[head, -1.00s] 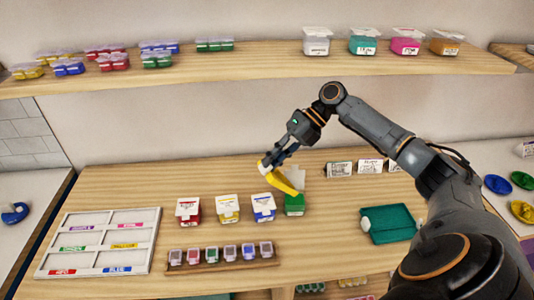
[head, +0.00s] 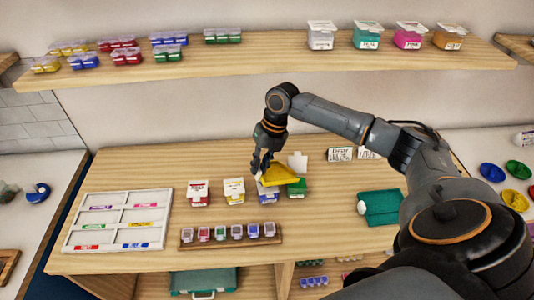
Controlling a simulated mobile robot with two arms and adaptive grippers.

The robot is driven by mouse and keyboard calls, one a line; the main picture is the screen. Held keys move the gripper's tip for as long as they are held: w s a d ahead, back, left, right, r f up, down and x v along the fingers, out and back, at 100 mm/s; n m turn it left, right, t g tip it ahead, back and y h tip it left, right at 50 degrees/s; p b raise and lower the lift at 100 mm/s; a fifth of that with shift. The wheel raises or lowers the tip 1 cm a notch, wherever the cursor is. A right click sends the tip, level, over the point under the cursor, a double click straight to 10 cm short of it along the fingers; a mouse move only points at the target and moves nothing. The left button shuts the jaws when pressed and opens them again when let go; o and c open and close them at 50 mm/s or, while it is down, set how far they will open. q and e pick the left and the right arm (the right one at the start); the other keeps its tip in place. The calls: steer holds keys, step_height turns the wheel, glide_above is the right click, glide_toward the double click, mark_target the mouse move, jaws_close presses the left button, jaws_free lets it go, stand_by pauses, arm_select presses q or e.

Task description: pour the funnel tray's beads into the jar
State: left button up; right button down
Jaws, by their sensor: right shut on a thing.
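A yellow funnel tray (head: 281,176) is in my right gripper (head: 261,166), which is shut on its left end. The tray is above the blue-marked jar (head: 268,197) and the green-marked jar (head: 295,190) and partly hides both. The green-marked jar's pale lid (head: 298,162) stands up behind the tray. I cannot tell whether beads are in the tray, and the jar's mouth is hidden. A red-marked jar (head: 198,194) and a yellow-marked jar (head: 234,192) stand to the left in the same row. My left gripper is not in view.
A rack of small boxes (head: 232,235) lies in front of the jars. A white sorting board (head: 118,207) lies at the left, and a teal tray (head: 380,208) at the right. Label cards (head: 340,155) stand at the back. A shelf (head: 270,59) with containers is above.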

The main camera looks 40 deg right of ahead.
steer(key=shift+w+a+f+h, duration=0.15)
steer(key=shift+a+f+h, duration=0.15)
steer(key=shift+a, duration=0.15)
steer(key=r+p, duration=0.1)
steer(key=p, duration=0.1)
steer(key=a+r+h+p, duration=0.1)
steer(key=p, duration=0.1)
steer(key=shift+w+a+r+g+h, duration=0.2)
steer(key=shift+w+r+g+h, duration=0.1)
steer(key=shift+w, duration=0.1)
steer(key=shift+a, duration=0.1)
